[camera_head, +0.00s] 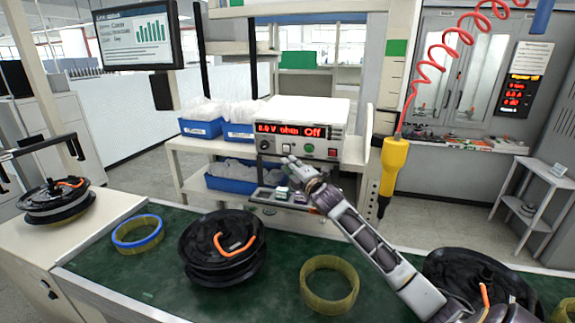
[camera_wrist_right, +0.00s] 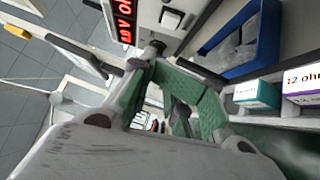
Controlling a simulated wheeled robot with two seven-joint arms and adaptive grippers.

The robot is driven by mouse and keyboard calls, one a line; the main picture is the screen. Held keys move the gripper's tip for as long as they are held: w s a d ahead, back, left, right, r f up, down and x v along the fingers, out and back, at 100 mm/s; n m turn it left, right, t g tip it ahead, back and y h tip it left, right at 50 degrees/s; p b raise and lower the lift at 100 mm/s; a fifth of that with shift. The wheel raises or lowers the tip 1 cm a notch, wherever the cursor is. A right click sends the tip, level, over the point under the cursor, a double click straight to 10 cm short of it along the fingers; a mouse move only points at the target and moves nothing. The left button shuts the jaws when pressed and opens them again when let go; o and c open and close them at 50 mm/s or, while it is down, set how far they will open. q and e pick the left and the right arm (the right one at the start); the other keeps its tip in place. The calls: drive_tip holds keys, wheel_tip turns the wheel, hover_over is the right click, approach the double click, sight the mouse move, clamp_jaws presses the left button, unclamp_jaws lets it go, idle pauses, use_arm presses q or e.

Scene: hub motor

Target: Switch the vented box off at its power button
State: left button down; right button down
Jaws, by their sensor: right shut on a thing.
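The vented box (camera_head: 303,113) is white and stands on the shelf. Its red display (camera_head: 292,131) reads "0.0 V ohm Off". Its front has a dark knob (camera_head: 264,145), a pale square button (camera_head: 286,148), a green button (camera_head: 309,149) and a red button (camera_head: 333,152). Which is the power button is not labelled legibly. My right gripper (camera_head: 288,162) is just below the pale button; contact cannot be told. In the wrist view my right gripper's fingertips (camera_wrist_right: 156,50) are close together near a pale button (camera_wrist_right: 171,18). What they hold is unclear. My left gripper is not in view.
Blue bins (camera_head: 201,128) stand left of the box. A small tray (camera_head: 282,208) lies below my right gripper. A yellow tool (camera_head: 393,165) hangs from a red coiled cord. Black hub motors (camera_head: 222,247) and yellow rings (camera_head: 329,284) lie on the green mat.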

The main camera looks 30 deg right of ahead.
drive_tip(key=shift+s+a+f+b, duration=0.1)
drive_tip(key=shift+s+b, duration=0.05)
drive_tip(key=shift+s, duration=0.75)
drive_tip(key=shift+s+a+f+b, duration=0.1)
drive_tip(key=shift+s+b, duration=0.05)
drive_tip(key=shift+s, duration=0.7)
drive_tip(key=shift+d, duration=0.1)
drive_tip(key=shift+s, duration=0.1)
drive_tip(key=s+a, duration=0.4)
drive_tip(key=a, duration=0.1)
drive_tip(key=shift+s+a+f, duration=0.2)
drive_tip(key=shift+f, duration=0.25)
